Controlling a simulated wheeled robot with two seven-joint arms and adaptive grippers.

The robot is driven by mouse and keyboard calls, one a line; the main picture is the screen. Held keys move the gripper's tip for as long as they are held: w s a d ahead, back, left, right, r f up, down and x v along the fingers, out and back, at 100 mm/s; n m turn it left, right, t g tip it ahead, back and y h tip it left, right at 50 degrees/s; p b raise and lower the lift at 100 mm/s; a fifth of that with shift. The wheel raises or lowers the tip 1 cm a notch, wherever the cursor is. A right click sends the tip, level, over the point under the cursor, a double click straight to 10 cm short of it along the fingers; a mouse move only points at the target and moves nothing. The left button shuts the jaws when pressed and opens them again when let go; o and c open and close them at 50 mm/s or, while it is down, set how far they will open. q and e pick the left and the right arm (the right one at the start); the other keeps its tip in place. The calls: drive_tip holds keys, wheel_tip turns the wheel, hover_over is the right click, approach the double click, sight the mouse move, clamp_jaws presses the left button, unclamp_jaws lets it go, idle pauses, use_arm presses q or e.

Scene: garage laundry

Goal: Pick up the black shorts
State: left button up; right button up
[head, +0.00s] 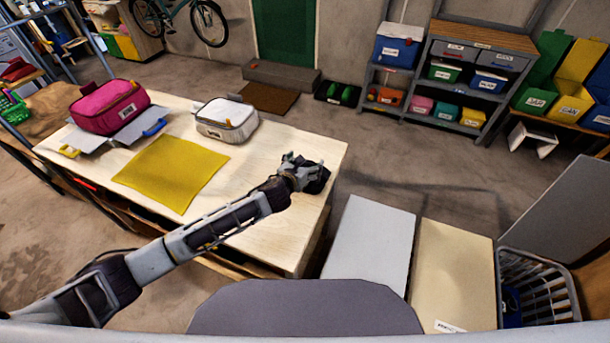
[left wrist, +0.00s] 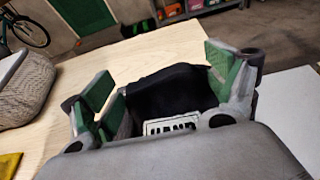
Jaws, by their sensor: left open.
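The black shorts (head: 318,183) lie near the right end of the light wooden table (head: 270,238), partly hidden by my left gripper (head: 300,168) in the head view. In the left wrist view the shorts (left wrist: 175,92) are a dark bundle with a white printed label at the near side. My left gripper (left wrist: 165,95) is open there, with one green-padded finger on each side of the shorts. I cannot tell whether the fingers touch the cloth. My right gripper is not in view.
A yellow cloth (head: 172,172), a white-grey bag (head: 227,120) and a pink bag (head: 109,107) are on the same table, to the left. A laundry basket (head: 538,290) stands at the lower right, beside two pale box tops.

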use_arm(q)
drive_tip(key=c, duration=1.6)
drive_tip(key=shift+r, duration=0.1)
drive_tip(key=shift+r, duration=5)
